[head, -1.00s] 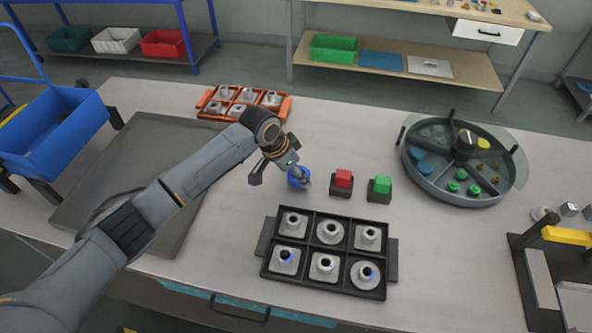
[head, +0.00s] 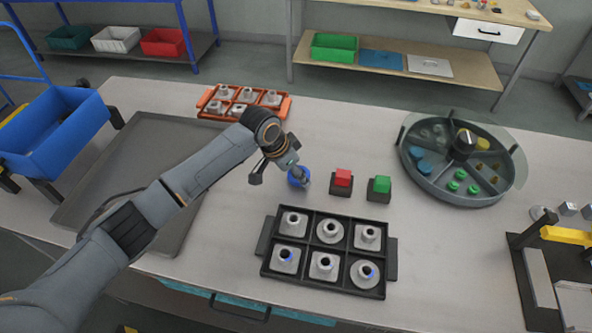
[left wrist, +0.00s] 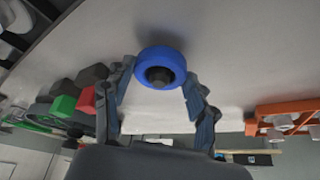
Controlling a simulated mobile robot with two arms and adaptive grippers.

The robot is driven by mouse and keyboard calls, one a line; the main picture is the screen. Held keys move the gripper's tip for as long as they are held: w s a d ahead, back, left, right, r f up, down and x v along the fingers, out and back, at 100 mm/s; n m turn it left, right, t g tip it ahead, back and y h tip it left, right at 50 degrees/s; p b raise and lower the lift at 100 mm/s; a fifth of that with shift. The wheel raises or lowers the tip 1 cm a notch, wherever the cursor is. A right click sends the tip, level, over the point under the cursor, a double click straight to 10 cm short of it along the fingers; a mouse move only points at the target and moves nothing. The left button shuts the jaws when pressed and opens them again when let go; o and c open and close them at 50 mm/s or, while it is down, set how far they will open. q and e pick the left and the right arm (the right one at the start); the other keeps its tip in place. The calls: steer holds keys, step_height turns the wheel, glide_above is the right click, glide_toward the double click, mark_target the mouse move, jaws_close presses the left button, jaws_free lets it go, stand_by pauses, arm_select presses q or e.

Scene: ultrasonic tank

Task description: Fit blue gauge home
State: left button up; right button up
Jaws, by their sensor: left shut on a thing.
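The blue gauge (head: 298,176) is a thick blue ring with a dark centre. In the left wrist view the blue gauge (left wrist: 160,54) sits between the two fingertips. My left gripper (head: 300,182) is shut on it, above or at the bench top; the height is hard to tell. In the black tray (head: 391,268), several grey metal fittings stand in compartments. The front-left fitting (head: 285,259) and the front-right fitting (head: 364,275) show blue at their bores. My right gripper is not in view.
A red button (head: 343,178) and a green button (head: 380,187) stand just right of the gripper. An orange tray (head: 284,109) of fittings lies behind. A round divided carousel (head: 460,194) is at right. A flat grey tray (head: 150,165) lies under my arm.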

arm_select(q)
steer(key=o, duration=1.5)
steer(key=shift+c, duration=0.2)
steer(key=v, duration=1.2)
